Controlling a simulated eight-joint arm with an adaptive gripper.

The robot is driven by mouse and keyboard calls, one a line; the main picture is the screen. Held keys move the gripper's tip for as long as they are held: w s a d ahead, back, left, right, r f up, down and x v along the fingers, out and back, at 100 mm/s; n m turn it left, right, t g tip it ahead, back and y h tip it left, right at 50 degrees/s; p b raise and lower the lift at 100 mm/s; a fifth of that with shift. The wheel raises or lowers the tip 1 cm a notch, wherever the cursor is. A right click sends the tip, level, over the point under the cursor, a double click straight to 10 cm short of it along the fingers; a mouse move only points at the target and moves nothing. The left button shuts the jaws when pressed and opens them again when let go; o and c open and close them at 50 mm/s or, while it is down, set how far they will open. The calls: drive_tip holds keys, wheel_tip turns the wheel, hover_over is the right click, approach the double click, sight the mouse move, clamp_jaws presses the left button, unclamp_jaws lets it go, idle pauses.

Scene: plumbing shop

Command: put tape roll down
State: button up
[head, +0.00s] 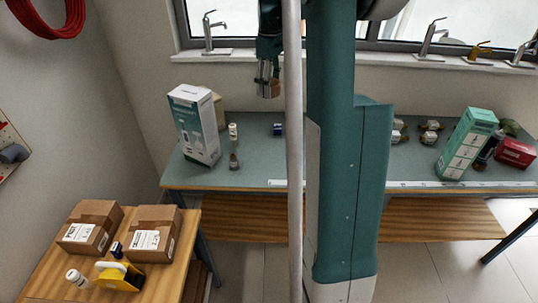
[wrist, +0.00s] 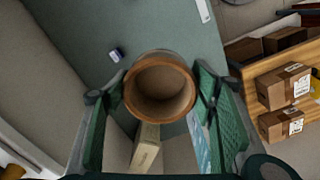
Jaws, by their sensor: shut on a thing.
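The tape roll (wrist: 161,86) is a brown ring seen end-on between the two fingers in the wrist view. My gripper (wrist: 160,92) is shut on it, with a green finger pressed to each side. In the head view my gripper (head: 267,78) is raised above the back of the green-grey workbench (head: 255,165), beside the white pole. There the roll (head: 271,89) shows small and brownish at the fingertips, clear of the bench top.
A small dark blue item (head: 278,129) lies on the bench below my gripper. Cartons (head: 153,234) sit on the wooden table. Free bench surface lies between them.

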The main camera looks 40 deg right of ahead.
hover_over(270, 154)
wheel_tip(270, 154, down, 23)
drive_tip(key=shift+f, duration=0.15)
drive_tip(key=shift+w+d, duration=0.1)
drive_tip(key=shift+f, duration=3.1)
drive_tip(key=shift+f, duration=0.1)
drive_tip(key=shift+f, duration=1.75)
drive_tip(key=shift+f+b, duration=0.15)
drive_tip(key=shift+b, duration=0.2)
drive_tip(key=o, duration=0.9)
drive_tip(key=shift+o, duration=0.2)
